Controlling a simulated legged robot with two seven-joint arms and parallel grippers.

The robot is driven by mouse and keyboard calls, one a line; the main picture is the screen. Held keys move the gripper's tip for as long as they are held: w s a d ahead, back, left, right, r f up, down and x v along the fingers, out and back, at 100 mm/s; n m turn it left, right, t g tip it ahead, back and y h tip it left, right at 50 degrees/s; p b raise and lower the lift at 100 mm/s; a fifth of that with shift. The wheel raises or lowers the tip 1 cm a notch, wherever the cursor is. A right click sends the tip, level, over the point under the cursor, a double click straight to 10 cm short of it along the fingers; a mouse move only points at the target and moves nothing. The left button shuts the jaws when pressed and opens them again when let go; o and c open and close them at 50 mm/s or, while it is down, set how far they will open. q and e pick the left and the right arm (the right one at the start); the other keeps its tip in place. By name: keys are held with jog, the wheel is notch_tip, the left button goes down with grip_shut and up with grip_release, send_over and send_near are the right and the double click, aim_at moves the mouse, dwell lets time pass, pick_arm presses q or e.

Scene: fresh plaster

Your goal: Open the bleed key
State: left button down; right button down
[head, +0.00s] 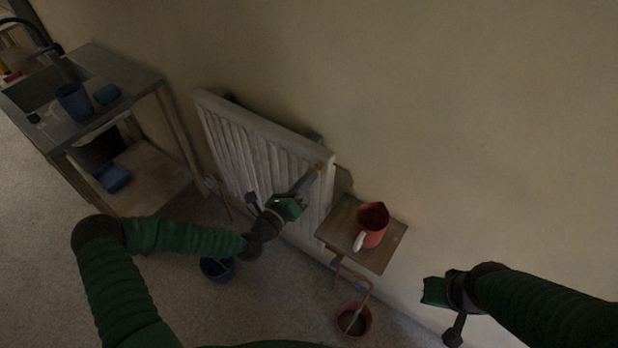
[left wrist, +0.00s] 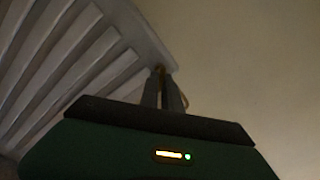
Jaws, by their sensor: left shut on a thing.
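The bleed key (head: 319,166) is a small brass-coloured piece at the top right corner of the white radiator (head: 250,160). It also shows in the left wrist view (left wrist: 160,69) as a brass bit between the fingers. My left gripper (head: 315,172) reaches up across the radiator's right end, and its two fingers (left wrist: 164,90) are closed on the bleed key. Most of the key is hidden by the fingers. My right gripper (head: 428,292) is at the lower right, away from the radiator; its fingers are too dark and small to read.
A small wooden shelf (head: 340,246) with a red jug (head: 373,226) stands just right of the radiator. A reddish pot (head: 354,320) and a blue bucket (head: 217,268) are on the floor. A metal sink bench (head: 140,78) stands left. The wall at right is bare.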

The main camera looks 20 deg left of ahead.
pick_arm(q)
jog(key=shift+f, duration=0.1)
jog(key=n+b, duration=0.4)
jog(key=n, duration=0.4)
jog(key=shift+n, duration=1.2)
jog(key=c, duration=1.4)
grip_release()
